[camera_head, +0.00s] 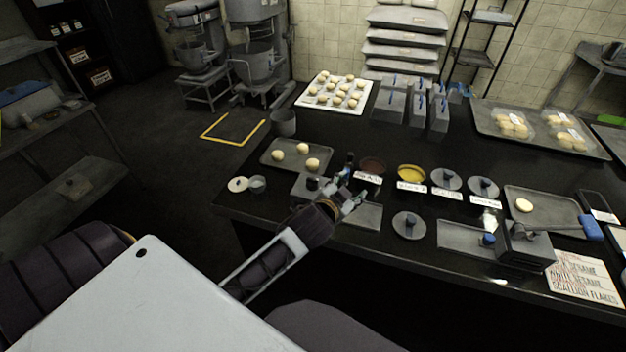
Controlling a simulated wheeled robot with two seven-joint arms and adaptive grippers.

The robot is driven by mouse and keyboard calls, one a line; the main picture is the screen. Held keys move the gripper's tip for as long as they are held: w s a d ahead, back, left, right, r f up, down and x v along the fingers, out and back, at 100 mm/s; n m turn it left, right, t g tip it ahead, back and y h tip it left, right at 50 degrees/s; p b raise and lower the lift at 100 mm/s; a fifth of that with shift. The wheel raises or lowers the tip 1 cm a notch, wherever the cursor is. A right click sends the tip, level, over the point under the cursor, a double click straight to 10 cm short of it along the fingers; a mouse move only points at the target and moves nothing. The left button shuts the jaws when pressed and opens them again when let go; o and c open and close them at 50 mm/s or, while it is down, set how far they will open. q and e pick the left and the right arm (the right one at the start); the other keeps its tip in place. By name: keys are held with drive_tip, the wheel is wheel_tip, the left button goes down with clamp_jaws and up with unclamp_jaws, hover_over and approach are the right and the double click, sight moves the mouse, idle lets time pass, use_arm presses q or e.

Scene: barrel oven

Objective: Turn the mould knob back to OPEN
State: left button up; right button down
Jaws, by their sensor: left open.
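My left gripper (351,190) reaches in from the left, with its fingers apart over the front part of the black counter. I see nothing between the fingers. A small grey block with a dark knob (312,183) stands just left of the gripper, partly covered by it. A dark metal box-like device (526,247) stands at the right front, with a blue knob (488,239) on its left and a blue-ended handle (589,228) on its right. Which knob is the mould knob, and any OPEN mark, I cannot tell. My right gripper is not in view.
A tray with several dough balls (272,157) lies behind the gripper. Bowls of dark and yellow topping (411,173) and grey lidded pots (446,179) stand behind small label cards. A round grey lid (408,226) and flat trays lie along the front of the counter.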

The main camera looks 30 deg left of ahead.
use_arm(q)
drive_tip(key=w+d+r+m+t+h, duration=0.3)
drive_tip(key=d+r+m+h, duration=0.15)
drive_tip(key=r, duration=0.45)
drive_tip(key=w+d+r+m+t+h, duration=0.25)
drive_tip(key=d+r+m+h, duration=0.2)
drive_tip(key=r, duration=0.35)
drive_tip(key=s+d+r+m+g+h, duration=0.1)
drive_tip(key=s+d+m+g+h, duration=0.2)
drive_tip(key=d+m+g+h, duration=0.5)
drive_tip(key=s+d+r+m+g+h, duration=0.25)
drive_tip(key=d+m+g, duration=0.2)
drive_tip(key=m, duration=0.75)
drive_tip(key=a+f+m+g+y, duration=0.6)
drive_tip(key=a+f+y, duration=0.4)
drive_tip(key=a+f, duration=0.15)
drive_tip(key=w+a+n+y, duration=0.2)
drive_tip(key=a+y, duration=0.7)
drive_tip(key=a, duration=1.3)
drive_tip(key=shift+a+r+g, duration=0.25)
drive_tip(key=shift+a+g, duration=0.15)
